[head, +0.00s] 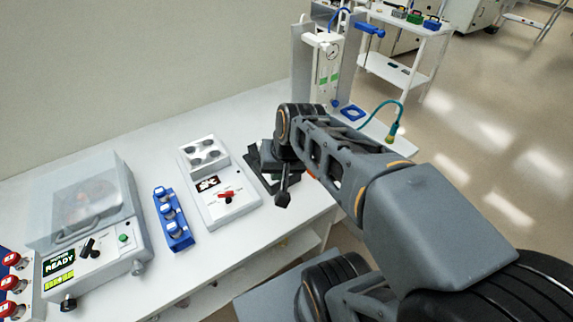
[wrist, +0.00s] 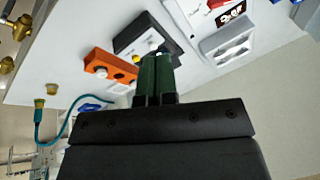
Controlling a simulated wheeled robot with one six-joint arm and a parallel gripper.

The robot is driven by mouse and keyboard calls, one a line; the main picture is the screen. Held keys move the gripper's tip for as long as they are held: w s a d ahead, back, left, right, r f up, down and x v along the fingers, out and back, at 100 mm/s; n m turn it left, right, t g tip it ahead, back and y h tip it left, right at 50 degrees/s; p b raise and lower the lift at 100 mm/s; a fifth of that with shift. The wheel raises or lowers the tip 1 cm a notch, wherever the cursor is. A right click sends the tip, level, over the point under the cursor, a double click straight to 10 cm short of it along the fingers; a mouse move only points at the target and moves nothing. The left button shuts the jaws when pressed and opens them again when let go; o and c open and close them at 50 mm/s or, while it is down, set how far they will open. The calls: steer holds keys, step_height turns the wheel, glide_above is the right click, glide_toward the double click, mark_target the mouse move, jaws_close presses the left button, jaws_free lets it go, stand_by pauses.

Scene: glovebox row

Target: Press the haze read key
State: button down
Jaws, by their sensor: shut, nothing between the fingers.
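A small white-and-black unit (wrist: 128,36) lies on the bench just beyond my fingertips in the wrist view. A small pale button (wrist: 138,48) shows on it, with a yellowish spot beside it. I cannot read any label, so I cannot tell which is the haze read key. My gripper (wrist: 156,58) has its two dark green fingers together, empty, with the tips over the unit's near edge. I cannot tell whether they touch it. In the head view the unit (head: 252,172) is mostly hidden behind my wrist.
An orange box (wrist: 110,67) with round buttons sits next to the unit. A white instrument with a red lever (head: 226,194), a blue rack (head: 174,228) and a hooded device reading READY (head: 59,261) stand to the left. A gauge stand (head: 327,60) stands behind.

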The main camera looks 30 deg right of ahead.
steer(key=w+d+f+m+t+y, duration=0.2)
steer(key=w+d+m+y, duration=0.3)
steer(key=w+d+m, duration=0.4)
steer(key=w+m+b, duration=0.1)
steer(key=w+m, duration=0.3)
steer(key=shift+f+m+t, duration=0.3)
steer(key=shift+m+t, duration=0.1)
steer(key=shift+f, duration=0.1)
step_height(320, 180, down, 9)
steer(key=b, duration=0.7)
steer(key=shift+r, duration=0.2)
steer(key=shift+f, duration=0.1)
stand_by(1.0)
steer(key=shift+f+b, duration=0.3)
steer(key=shift+b, duration=0.1)
